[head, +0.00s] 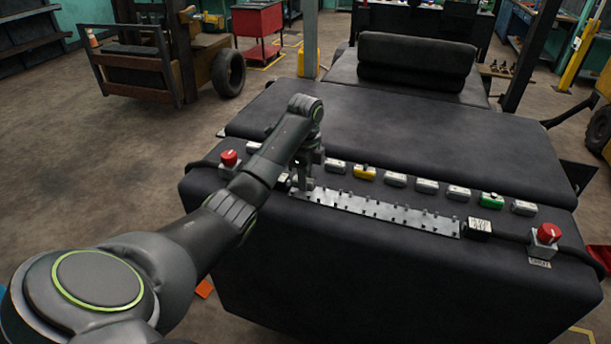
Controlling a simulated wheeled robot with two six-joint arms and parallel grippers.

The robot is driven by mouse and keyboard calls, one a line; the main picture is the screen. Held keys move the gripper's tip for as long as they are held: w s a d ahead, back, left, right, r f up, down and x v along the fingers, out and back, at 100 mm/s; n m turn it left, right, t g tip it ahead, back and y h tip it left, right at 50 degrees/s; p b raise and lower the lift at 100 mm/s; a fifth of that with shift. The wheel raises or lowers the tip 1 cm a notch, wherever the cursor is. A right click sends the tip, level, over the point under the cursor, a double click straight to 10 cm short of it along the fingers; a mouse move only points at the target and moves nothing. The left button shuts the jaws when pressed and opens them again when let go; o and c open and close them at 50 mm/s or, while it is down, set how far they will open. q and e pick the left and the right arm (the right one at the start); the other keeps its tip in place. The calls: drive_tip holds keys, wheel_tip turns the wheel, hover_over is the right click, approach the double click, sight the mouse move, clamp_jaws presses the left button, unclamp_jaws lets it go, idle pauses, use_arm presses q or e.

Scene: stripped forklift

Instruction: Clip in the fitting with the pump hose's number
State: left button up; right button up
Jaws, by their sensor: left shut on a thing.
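My left gripper (304,184) points down at the left end of a pale metal rail (385,211) with a row of small upright pegs or clips. It is shut on a small part, mostly hidden by the fingers; I cannot tell its number or whether it touches the rail. Behind the rail runs a row of small blocks: several white ones (427,186), a yellow one (364,173) and a green one (491,200). Their markings are too small to read. A black block with a white label (478,228) sits at the rail's right end. My right gripper is not in view.
Red knobs stand at the left (229,158) and right (548,233) of the dark padded body (400,275). A label plate (540,263) lies below the right knob. A black roll (417,60) lies behind. The padded top behind the blocks is clear.

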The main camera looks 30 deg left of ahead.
use_arm(q)
drive_tip(key=shift+f, duration=0.65)
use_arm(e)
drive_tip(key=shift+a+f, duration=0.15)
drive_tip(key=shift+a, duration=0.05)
use_arm(q)
drive_tip(key=o, duration=1.1)
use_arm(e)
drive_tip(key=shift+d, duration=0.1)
use_arm(q)
drive_tip(key=shift+r, duration=0.1)
